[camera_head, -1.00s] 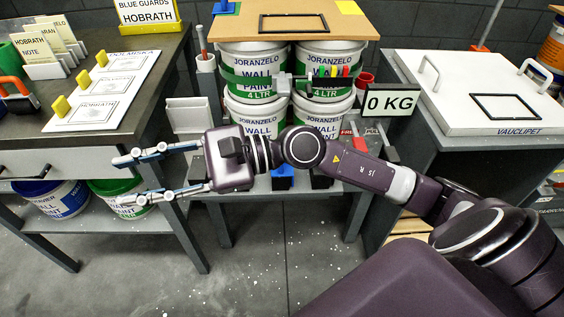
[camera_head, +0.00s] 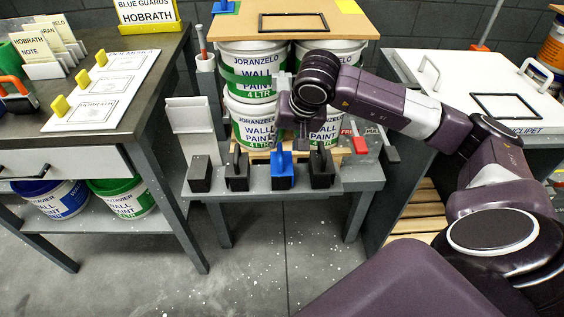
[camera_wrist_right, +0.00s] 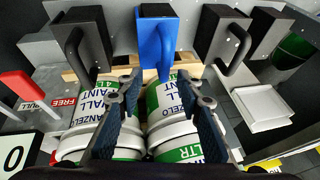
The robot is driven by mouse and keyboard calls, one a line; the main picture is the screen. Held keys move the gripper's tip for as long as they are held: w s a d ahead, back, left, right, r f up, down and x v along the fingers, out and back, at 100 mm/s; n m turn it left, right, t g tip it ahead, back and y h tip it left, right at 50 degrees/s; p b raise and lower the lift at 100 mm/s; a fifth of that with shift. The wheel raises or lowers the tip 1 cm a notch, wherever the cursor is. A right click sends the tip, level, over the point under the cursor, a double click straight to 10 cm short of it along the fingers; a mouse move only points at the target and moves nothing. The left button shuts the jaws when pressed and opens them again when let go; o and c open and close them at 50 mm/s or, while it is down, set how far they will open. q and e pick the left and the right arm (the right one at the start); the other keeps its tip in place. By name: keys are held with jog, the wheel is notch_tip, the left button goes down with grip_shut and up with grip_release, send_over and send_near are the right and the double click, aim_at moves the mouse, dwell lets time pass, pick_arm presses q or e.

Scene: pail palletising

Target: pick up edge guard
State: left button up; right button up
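Several edge guards with handles stand in a row along the front of the low grey table. One is blue (camera_head: 281,172) and the others, such as the black one (camera_head: 237,172), are black. My right gripper (camera_head: 291,140) points down just above and behind the blue guard, in front of the paint pails. In the right wrist view its two fingers (camera_wrist_right: 161,92) are spread apart with nothing held. The blue guard (camera_wrist_right: 157,42) shows there just beyond the fingertips, between black guards (camera_wrist_right: 85,42). My left gripper is not in view.
Stacked paint pails (camera_head: 247,85) under a brown board (camera_head: 280,20) stand close behind the guards. A red-handled tool (camera_head: 360,145) is to the right. A dark desk (camera_head: 85,115) is at left and a white-topped cabinet (camera_head: 480,75) at right. The floor in front is clear.

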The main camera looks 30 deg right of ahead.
aim_at(281, 147)
jog(key=x, duration=0.4)
jog(key=shift+w+a+f, duration=0.1)
jog(key=shift+a+f, duration=0.05)
jog(key=shift+c, duration=0.5)
grip_shut()
